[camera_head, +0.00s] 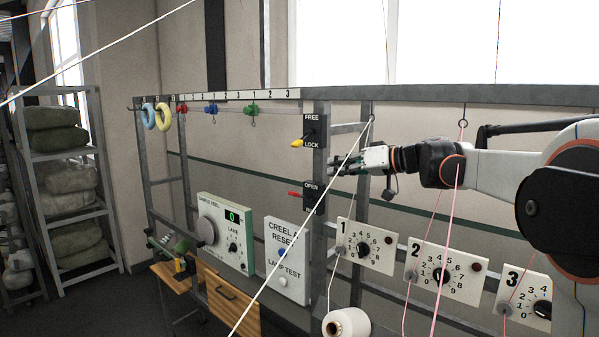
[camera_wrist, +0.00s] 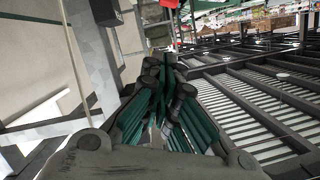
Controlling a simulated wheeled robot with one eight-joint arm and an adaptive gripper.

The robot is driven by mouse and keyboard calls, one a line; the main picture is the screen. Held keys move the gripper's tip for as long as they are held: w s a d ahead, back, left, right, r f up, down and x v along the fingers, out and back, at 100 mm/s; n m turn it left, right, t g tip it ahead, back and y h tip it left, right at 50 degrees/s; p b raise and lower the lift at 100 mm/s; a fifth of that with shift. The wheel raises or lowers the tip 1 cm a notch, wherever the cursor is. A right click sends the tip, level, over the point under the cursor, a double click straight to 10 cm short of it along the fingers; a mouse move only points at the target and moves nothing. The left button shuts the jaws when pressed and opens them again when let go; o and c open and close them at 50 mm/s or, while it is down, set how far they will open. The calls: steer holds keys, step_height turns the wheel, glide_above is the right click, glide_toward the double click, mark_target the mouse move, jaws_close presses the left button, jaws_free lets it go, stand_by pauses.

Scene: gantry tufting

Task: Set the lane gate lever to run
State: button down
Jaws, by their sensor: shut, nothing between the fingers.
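A black lever plate (camera_head: 313,196) marked OPEN at its top is on the frame's upright post; its lower word is partly hidden and I cannot read it whole. Its red-tipped lever (camera_head: 295,194) sticks out to the left, roughly level. My gripper (camera_head: 334,169) is shut and empty, to the right of and above this plate, apart from the red lever in the picture. In the wrist view my shut fingers (camera_wrist: 169,58) point toward a small red thing (camera_wrist: 170,4) at the top edge; I cannot tell whether it is the lever's tip.
A FREE/LOCK plate (camera_head: 313,131) with a yellow-tipped lever (camera_head: 298,142) sits just above. A white thread crosses in front of the post near my gripper. Numbered dial plates (camera_head: 365,246) line the rail below right. A green meter box (camera_head: 226,233) and a white reset box (camera_head: 287,259) stand left.

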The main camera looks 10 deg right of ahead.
steer(key=shift+d+r, duration=0.1)
steer(key=shift+r, duration=0.1)
steer(key=shift+w, duration=0.1)
steer(key=p, duration=0.3)
glide_above(301, 196)
steer(key=s+d, duration=0.1)
steer(key=d, duration=0.1)
steer(key=f, duration=0.3)
steer(key=a+f, duration=0.1)
steer(key=s+a+f, duration=0.1)
steer(key=f, duration=0.1)
steer(key=shift+p, duration=0.3)
steer(key=shift+r, duration=0.1)
